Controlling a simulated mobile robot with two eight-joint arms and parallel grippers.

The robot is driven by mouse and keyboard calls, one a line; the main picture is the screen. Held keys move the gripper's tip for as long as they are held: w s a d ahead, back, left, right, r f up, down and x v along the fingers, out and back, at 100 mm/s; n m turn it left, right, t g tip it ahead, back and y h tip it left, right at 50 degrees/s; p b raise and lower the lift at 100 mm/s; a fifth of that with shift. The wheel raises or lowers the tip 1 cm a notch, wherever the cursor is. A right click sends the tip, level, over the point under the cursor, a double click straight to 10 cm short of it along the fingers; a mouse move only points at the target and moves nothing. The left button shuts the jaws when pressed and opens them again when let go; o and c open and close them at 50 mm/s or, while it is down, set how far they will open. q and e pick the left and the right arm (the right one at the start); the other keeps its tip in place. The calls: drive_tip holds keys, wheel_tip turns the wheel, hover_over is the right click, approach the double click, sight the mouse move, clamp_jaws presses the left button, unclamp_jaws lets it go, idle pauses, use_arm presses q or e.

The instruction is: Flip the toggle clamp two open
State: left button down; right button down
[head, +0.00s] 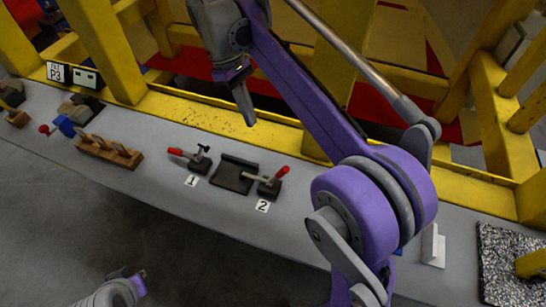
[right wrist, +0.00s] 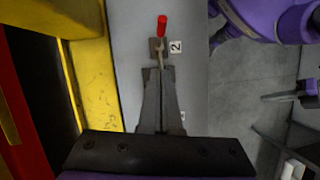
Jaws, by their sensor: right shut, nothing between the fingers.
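Toggle clamp two (head: 270,188) stands on the grey bench beside its white "2" label (head: 262,206). Its red-tipped handle points up and right in the head view. In the right wrist view, clamp two (right wrist: 158,48) lies just beyond my fingertips, its red handle tip (right wrist: 162,25) pointing away from them. My right gripper (head: 249,122) is shut and empty, raised above the bench. Its narrow fingers (right wrist: 158,72) point toward the clamp in the wrist view; I cannot tell the exact gap. Part of my left arm shows at the lower left of the head view; its finger state is unclear.
Toggle clamp one (head: 192,158), with a red handle, stands left of a dark plate (head: 234,174) between the clamps. A wooden block (head: 108,151) is farther left. A yellow frame (head: 215,112) runs behind the bench. A speckled mat (head: 508,265) is at the right.

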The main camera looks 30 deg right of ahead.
drive_tip(key=s+d+r+x, duration=0.1)
drive_tip(key=s+x, duration=0.1)
drive_tip(key=x, duration=1.1)
drive_tip(key=shift+d, duration=0.25)
drive_tip(key=shift+s, duration=0.2)
